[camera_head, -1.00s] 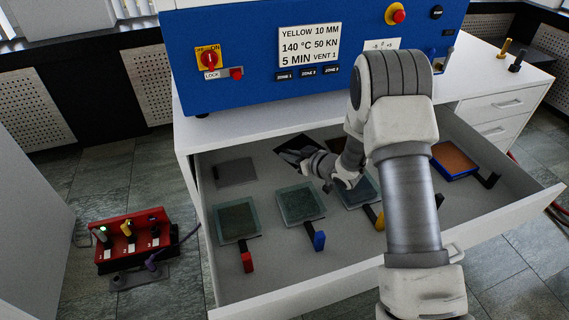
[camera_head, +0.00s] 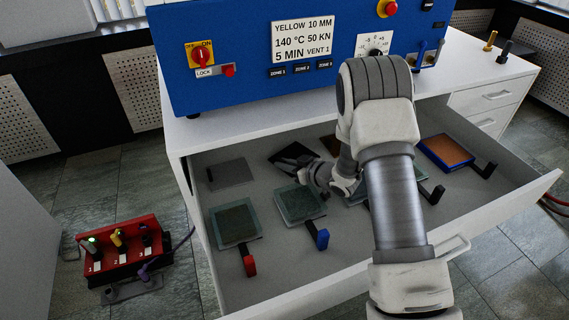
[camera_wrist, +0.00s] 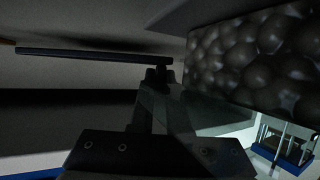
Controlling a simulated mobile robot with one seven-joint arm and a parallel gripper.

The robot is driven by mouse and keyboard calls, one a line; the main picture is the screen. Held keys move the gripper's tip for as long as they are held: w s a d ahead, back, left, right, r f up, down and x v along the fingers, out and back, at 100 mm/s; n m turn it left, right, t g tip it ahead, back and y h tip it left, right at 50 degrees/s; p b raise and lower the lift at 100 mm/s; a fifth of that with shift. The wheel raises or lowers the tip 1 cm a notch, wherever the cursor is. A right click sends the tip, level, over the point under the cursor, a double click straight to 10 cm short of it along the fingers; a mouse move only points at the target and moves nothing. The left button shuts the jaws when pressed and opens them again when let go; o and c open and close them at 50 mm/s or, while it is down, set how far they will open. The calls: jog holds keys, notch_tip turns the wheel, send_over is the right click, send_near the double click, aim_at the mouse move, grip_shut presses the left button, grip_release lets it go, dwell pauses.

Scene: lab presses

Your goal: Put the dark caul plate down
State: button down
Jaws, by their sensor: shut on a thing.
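The dark caul plate (camera_head: 291,156) is a thin black sheet over the back middle of the open drawer (camera_head: 260,272). My gripper (camera_head: 312,170) is shut on its near right end. In the wrist view the plate (camera_wrist: 85,53) shows almost edge-on as a thin dark bar, running left from the fingertips (camera_wrist: 160,78). From these views I cannot tell whether the plate touches the drawer floor. My wrist hides part of the drawer behind it.
The drawer holds a bare grey plate (camera_head: 227,174), glassy plates with red (camera_head: 249,266) and blue (camera_head: 322,239) handles, a partly hidden plate, and a blue-rimmed brown plate (camera_head: 446,151). The blue press (camera_head: 250,70) stands behind. A red rack (camera_head: 118,244) is on the floor.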

jog(key=shift+f, duration=0.2)
jog(key=c, duration=0.9)
grip_release()
